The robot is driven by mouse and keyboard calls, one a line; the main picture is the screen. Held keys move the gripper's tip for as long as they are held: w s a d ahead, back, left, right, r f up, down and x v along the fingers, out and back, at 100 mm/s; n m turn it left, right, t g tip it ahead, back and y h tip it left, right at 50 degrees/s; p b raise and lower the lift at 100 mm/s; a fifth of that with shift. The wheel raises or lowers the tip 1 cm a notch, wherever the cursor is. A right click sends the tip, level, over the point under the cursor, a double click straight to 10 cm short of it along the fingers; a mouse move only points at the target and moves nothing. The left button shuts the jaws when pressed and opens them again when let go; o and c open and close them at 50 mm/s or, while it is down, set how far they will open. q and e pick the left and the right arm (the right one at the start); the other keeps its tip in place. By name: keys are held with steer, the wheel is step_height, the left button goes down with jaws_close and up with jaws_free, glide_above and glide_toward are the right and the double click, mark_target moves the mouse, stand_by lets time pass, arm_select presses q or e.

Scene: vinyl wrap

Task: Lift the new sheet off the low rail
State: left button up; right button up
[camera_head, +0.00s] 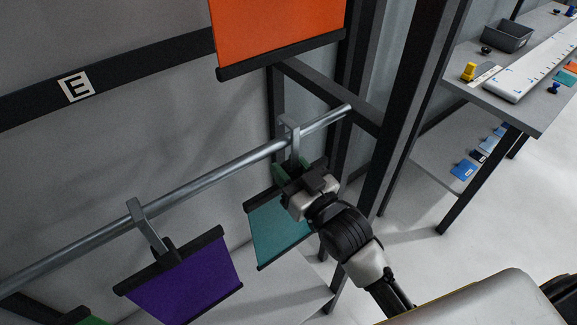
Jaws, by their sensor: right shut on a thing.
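The low rail (205,180) is a metal bar running from lower left to upper right. A teal sheet (277,234) with dark edge strips hangs below its right part, under a metal hook (291,135) that sits on the rail. My right gripper (290,180) is shut at the top of the teal sheet, just below the hook. The gripper hides the top of that sheet and the exact grip. A purple sheet (185,280) hangs from another hook (144,226) further left.
An orange sheet (275,30) hangs above, near a dark crossbar marked E (76,87). A dark upright post (415,100) stands right of my gripper. A table (535,110) with a grey bin (507,36) is at right.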

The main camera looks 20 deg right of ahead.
steer(key=shift+r+p+v, duration=0.2)
steer(key=shift+p+v, duration=0.05)
steer(key=shift+v, duration=1.05)
steer(key=shift+r+p+v, duration=0.2)
steer(key=shift+p+v, duration=0.05)
steer(key=shift+v, duration=1.05)
steer(key=r+v, duration=0.1)
steer(key=v, duration=0.6)
steer(key=shift+s, duration=0.5)
steer(key=shift+d, duration=0.15)
